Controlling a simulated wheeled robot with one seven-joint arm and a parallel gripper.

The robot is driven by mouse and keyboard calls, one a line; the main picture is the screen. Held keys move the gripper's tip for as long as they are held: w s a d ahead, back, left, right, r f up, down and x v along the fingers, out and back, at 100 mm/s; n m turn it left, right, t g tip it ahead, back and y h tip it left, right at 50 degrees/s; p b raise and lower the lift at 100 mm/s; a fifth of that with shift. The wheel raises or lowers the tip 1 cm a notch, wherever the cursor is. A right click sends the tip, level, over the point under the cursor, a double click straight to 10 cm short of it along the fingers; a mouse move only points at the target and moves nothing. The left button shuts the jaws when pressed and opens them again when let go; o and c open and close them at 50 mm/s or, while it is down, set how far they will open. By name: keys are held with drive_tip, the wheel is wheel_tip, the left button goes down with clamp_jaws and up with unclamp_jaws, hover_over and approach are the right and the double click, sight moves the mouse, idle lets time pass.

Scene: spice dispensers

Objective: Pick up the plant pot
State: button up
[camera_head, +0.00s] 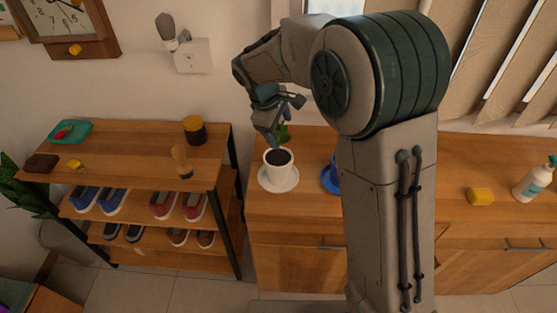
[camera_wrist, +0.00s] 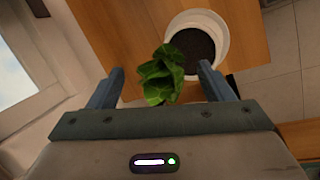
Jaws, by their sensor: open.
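The plant pot (camera_head: 279,168) is a white pot with dark soil, standing on a white saucer (camera_head: 291,181) on the wooden cabinet top. A green leafy plant (camera_head: 282,134) rises from it. In the wrist view the leaves (camera_wrist: 162,76) show between the fingers, and the white pot rim (camera_wrist: 222,65) with dark soil is beyond them to the upper right. My gripper (camera_wrist: 160,75) is open and empty, just above the pot in the head view (camera_head: 272,133). The fingers do not close on the plant or the pot.
A blue object (camera_head: 330,177) stands right of the pot, partly hidden by my arm. A shoe rack (camera_head: 130,150) with small items on top stands left, across a gap.

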drive_tip(key=shift+d+f, duration=0.1)
drive_tip(key=shift+f, duration=0.25)
clamp_jaws()
drive_tip(key=shift+w, duration=0.1)
drive_tip(key=shift+r, duration=0.1)
